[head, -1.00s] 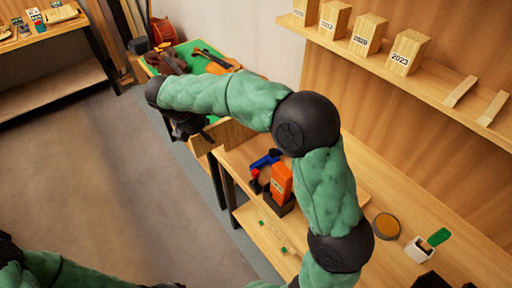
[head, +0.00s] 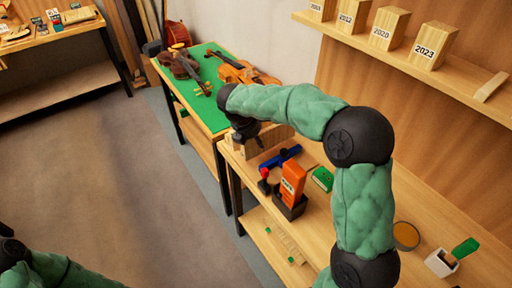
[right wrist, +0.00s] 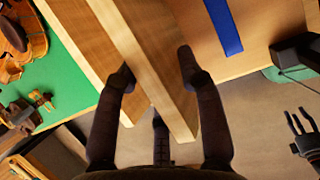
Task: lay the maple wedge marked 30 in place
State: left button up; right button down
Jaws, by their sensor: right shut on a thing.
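My right gripper (right wrist: 155,95) is shut on a long wooden piece (right wrist: 145,62), one finger on each side. No number shows on it, so I cannot tell if it is the wedge marked 30. In the head view the right gripper (head: 245,132) is at the far left end of the bench (head: 445,225), partly hidden by its own wrist, with a wooden board (head: 270,141) beside it. Whether the piece touches the bench I cannot tell. A gripper over the floor, likely my left (right wrist: 304,138), shows in the right wrist view with its fingers apart.
Near the gripper on the bench are a blue tool (head: 281,157), an orange block in a dark holder (head: 291,186) and a green box (head: 323,179). A green table (head: 208,98) with violins adjoins. A shelf above carries numbered blocks (head: 428,55) and a strip (head: 491,87).

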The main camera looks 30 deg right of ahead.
notch_tip(320, 180, down, 4)
jog(key=shift+d+r+b, duration=0.15)
jog(key=shift+r+b, duration=0.05)
jog(key=shift+b, duration=0.45)
jog(key=shift+r, duration=0.1)
jog(key=c, duration=0.8)
grip_release()
jog(key=shift+o, duration=0.2)
jog(key=p+v, duration=0.4)
jog(key=v, duration=0.8)
jog(key=shift+p, duration=0.35)
